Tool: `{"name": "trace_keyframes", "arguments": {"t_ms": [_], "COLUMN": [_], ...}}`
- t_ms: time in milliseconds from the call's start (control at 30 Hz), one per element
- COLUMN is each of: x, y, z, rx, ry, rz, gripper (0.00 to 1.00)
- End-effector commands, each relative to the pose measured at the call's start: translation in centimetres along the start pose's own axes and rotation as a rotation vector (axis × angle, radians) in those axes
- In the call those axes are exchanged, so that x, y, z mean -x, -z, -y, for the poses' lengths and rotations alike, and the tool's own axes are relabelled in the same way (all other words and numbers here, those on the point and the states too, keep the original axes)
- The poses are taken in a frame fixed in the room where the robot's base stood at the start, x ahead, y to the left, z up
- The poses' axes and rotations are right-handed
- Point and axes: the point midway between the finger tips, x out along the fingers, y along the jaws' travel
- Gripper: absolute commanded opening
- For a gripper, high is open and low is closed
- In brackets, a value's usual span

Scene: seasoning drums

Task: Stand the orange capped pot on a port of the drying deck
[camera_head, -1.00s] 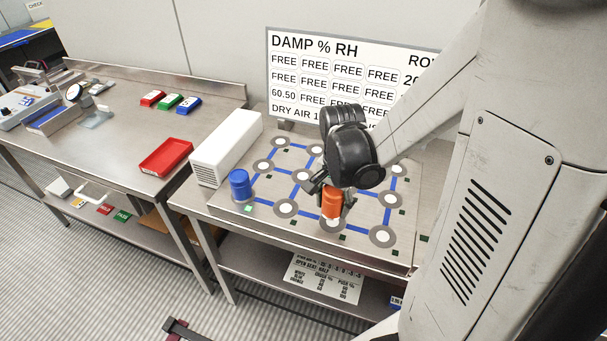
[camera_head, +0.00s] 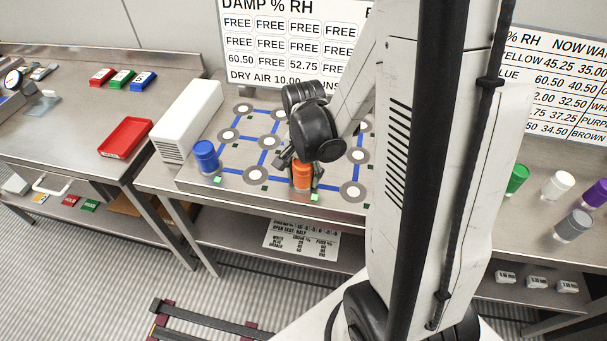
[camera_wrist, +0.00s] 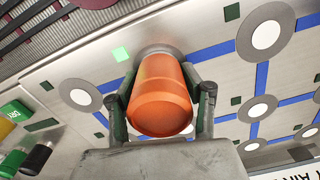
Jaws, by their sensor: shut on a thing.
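The orange capped pot (camera_head: 302,176) stands upright at a front port of the drying deck (camera_head: 238,178). In the wrist view the pot (camera_wrist: 160,98) appears seated over a grey port ring, which it mostly hides. My gripper (camera_head: 302,168) is shut on the pot, with one finger on each side of it. A square by that port (camera_head: 315,197) is lit green. A blue pot (camera_head: 206,156) stands on the front-left port, also with a lit square.
Other ports, such as the front-right one (camera_head: 352,191), are bare. A white box (camera_head: 190,120) borders the deck's left. The readings board (camera_head: 290,40) behind shows 60.50 and 52.75. Green (camera_head: 517,178), white (camera_head: 557,184), purple and grey pots stand on the right.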

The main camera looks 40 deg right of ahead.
Motion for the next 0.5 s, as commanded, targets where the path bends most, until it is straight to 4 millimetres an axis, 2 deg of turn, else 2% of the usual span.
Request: {"name": "trace_keyframes", "arguments": {"t_ms": [33,67,200,500], "x": [-0.26,-0.26,-0.15,-0.02], "y": [0.00,0.00,0.00,0.00], "z": [0.00,0.00,0.01,0.00], "rx": [0.000,0.000,0.000,0.000], "ry": [0.000,0.000,0.000,0.000], "rz": [0.000,0.000,0.000,0.000], "gripper": [0.11,0.44,0.62,0.62]}}
